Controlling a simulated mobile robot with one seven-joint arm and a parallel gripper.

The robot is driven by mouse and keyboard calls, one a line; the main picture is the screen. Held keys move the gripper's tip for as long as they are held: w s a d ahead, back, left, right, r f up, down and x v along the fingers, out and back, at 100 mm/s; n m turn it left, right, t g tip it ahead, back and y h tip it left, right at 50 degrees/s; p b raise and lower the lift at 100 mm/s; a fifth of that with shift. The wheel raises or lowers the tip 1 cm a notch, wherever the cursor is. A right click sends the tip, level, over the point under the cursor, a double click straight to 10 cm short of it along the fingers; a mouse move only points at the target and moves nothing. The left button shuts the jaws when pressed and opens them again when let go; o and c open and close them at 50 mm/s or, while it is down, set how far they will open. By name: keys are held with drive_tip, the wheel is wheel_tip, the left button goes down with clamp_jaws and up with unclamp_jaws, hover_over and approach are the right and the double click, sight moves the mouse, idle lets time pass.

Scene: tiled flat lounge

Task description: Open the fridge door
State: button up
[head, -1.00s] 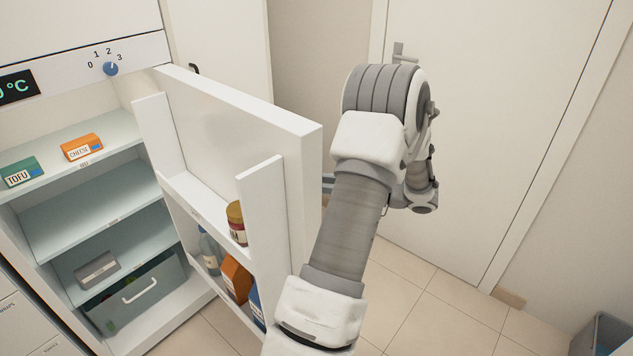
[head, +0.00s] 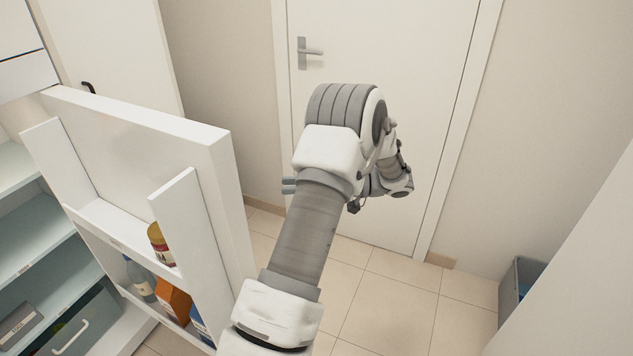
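The fridge door (head: 165,135) stands open, swung well out from the fridge, with its inner face and door shelves showing. The fridge interior (head: 35,225) with pale shelves shows at the left edge. My arm reaches up past the right side of the door. The tip of my gripper (head: 288,186) pokes out to the left from behind my arm, pointing toward the door's outer side, with a gap between them in the picture. The rest of my gripper is hidden by my arm, and its opening is too small to read. The door's outer face and handle are hidden.
Door shelves hold a jar (head: 161,243), a bottle (head: 140,280) and an orange carton (head: 173,300). A white room door (head: 375,60) is closed ahead. A grey bin (head: 517,283) stands at right beside a pale panel (head: 580,270). Tiled floor (head: 385,300) is clear between.

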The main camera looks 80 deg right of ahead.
drive_tip(key=shift+p+v, duration=0.3)
drive_tip(key=shift+v, duration=2.05)
drive_tip(key=shift+w+a, duration=0.1)
drive_tip(key=shift+w, duration=0.05)
